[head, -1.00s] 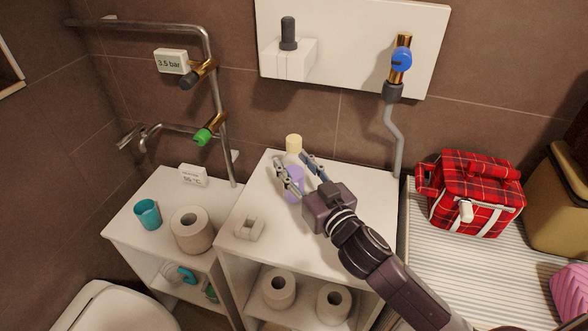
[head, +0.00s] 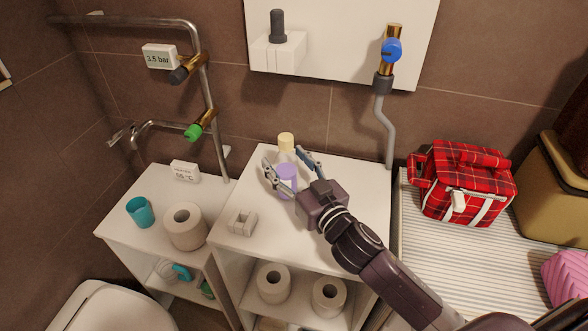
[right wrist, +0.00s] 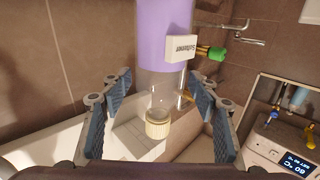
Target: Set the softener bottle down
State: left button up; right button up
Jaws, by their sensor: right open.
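The softener bottle (head: 286,182) has a purple lower part, a clear upper part and a cream cap. It appears upright on the white cabinet top (head: 340,215). In the right wrist view the bottle (right wrist: 163,45) shows upside down beside a white "Softener" label. My right gripper (head: 288,166) is open, with one finger on each side of the bottle. In the right wrist view gaps show between the fingers (right wrist: 160,103) and the bottle. The bottle's base is hard to see. My left gripper is not in view.
A small white holder (head: 242,222) lies on the cabinet near its front left. A lower cabinet to the left bears a teal cup (head: 139,212) and a roll (head: 185,227). A red plaid bag (head: 465,182) stands right. Pipes line the wall.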

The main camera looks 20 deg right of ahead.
jog(key=s+d+b, duration=0.2)
jog(key=s, duration=0.9)
jog(key=shift+s+d, duration=0.15)
jog(key=shift+s, duration=0.25)
jog(key=shift+r, duration=0.1)
